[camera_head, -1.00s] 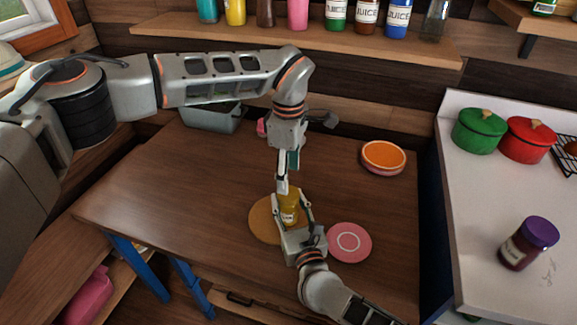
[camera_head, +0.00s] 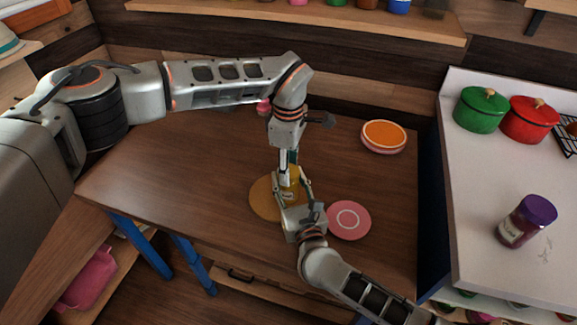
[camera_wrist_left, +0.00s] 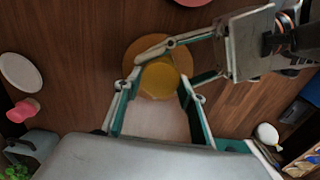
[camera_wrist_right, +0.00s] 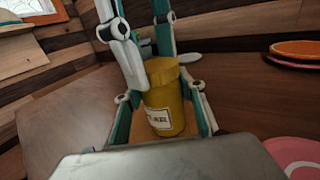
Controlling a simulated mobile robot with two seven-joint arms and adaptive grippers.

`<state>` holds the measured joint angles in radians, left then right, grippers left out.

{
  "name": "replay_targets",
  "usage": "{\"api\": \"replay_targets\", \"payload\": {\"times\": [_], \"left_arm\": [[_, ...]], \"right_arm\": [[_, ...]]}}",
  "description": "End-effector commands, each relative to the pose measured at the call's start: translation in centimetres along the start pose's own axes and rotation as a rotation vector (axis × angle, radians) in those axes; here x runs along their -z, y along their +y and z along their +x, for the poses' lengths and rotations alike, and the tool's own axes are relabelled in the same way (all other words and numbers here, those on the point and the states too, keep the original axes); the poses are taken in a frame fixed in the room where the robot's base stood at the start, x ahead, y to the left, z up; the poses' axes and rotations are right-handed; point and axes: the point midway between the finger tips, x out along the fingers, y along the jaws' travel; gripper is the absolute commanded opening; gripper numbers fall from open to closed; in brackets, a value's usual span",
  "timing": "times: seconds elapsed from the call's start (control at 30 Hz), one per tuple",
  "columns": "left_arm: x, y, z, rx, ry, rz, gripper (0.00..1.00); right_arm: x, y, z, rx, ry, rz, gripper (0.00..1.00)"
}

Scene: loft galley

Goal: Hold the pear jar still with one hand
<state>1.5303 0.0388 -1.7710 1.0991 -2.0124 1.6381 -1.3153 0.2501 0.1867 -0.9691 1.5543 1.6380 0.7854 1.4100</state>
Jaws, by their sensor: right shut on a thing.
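The pear jar (camera_head: 289,193) is yellow with a white label and stands upright on a round tan mat (camera_head: 262,200). In the right wrist view the jar (camera_wrist_right: 165,100) is close up, with its label partly covered. My right gripper (camera_head: 293,196) is shut on the jar's body from the front. My left gripper (camera_head: 288,175) points down from above, with its fingers on either side of the yellow lid (camera_wrist_left: 160,80). Its fingers look open around the lid; contact is hard to tell.
A pink plate (camera_head: 349,220) lies right of the mat, and an orange plate (camera_head: 384,135) at the table's back right. The right counter holds a purple-lidded jar (camera_head: 526,221), a green pot (camera_head: 480,110) and a red pot (camera_head: 528,120). The table's left side is clear.

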Motion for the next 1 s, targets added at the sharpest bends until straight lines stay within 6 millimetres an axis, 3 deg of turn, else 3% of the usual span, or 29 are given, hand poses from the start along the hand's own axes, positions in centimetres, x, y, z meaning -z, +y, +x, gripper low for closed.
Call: {"api": "replay_targets", "payload": {"times": [0.27,1.0], "left_arm": [[0.01,0.01,-0.01,0.000,0.001,-0.078,0.14],[0.01,-0.01,-0.16,-0.001,0.000,-1.357,0.14]], "right_arm": [[0.05,0.00,-0.02,0.000,0.001,0.000,0.00],[0.05,0.00,-0.02,0.000,0.001,0.000,0.00]]}}
